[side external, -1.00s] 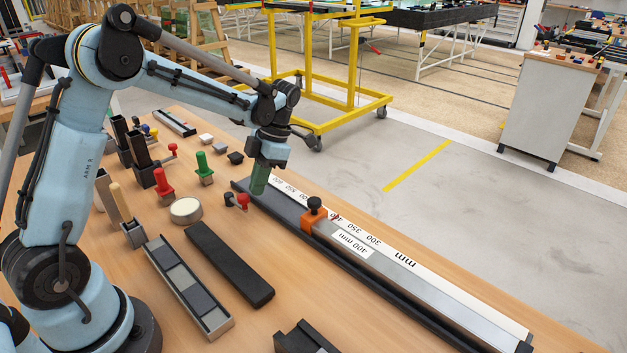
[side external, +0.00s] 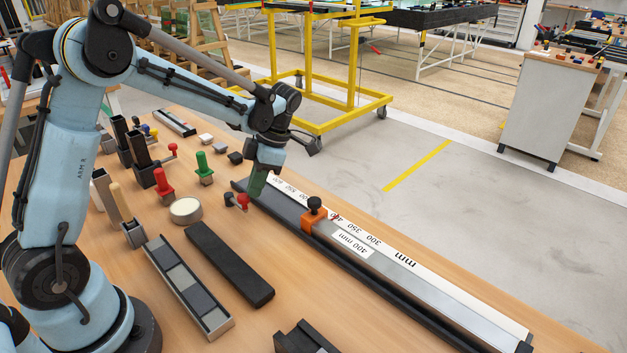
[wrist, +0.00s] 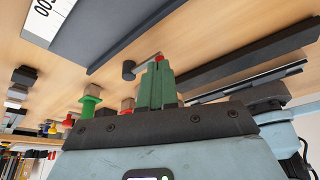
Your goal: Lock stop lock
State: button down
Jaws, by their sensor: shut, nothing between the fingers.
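The stop lock is a small lever with a dark pivot and a red knob (side external: 243,201), beside the near edge of the measuring rail. In the wrist view its grey arm (wrist: 143,63) runs from the dark pivot to the red tip at my fingertips. My gripper (side external: 254,192) has green fingers that are shut and empty, pointing down just beside the red knob. The fingers (wrist: 155,72) overlap the knob in the wrist view; I cannot tell whether they touch. The orange stop (side external: 313,222) with a black knob sits on the rail near the 400 mm label.
The rail (side external: 440,290) runs across the bench to the lower right. A black bar (side external: 229,264) and a grey tray with tiles (side external: 219,325) lie in front. A round white disc (side external: 186,211), a green-handled piece (side external: 202,165) and a red-handled piece (side external: 162,182) stand left of the lever.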

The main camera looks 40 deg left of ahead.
jog(key=shift+s+m, duration=0.25)
jog(key=shift+m, duration=0.15)
jog(key=shift+s+d, duration=0.1)
jog(key=shift+s, duration=0.05)
jog(key=shift+s+d+m+t+y, duration=0.1)
jog(key=shift+s+m+t+y, duration=0.4)
jog(key=shift+s+m, duration=0.9)
jog(key=s+m, duration=0.1)
jog(key=m+y, duration=0.1)
jog(key=m, duration=0.1)
jog(key=shift+s+t, duration=0.35)
jog(key=shift+t, duration=0.05)
jog(key=shift+s+a+m, duration=0.25)
jog(key=shift+s+m, duration=0.05)
jog(key=shift+m, duration=0.3)
jog(key=shift+s+a, duration=0.25)
jog(key=shift+s, duration=0.2)
jog(key=s+m, duration=0.1)
jog(key=a+m+t, duration=0.1)
jog(key=shift+s+a+m, duration=0.1)
jog(key=shift+s+m, duration=0.3)
jog(key=shift+s+a, duration=0.25)
jog(key=shift+a, duration=0.05)
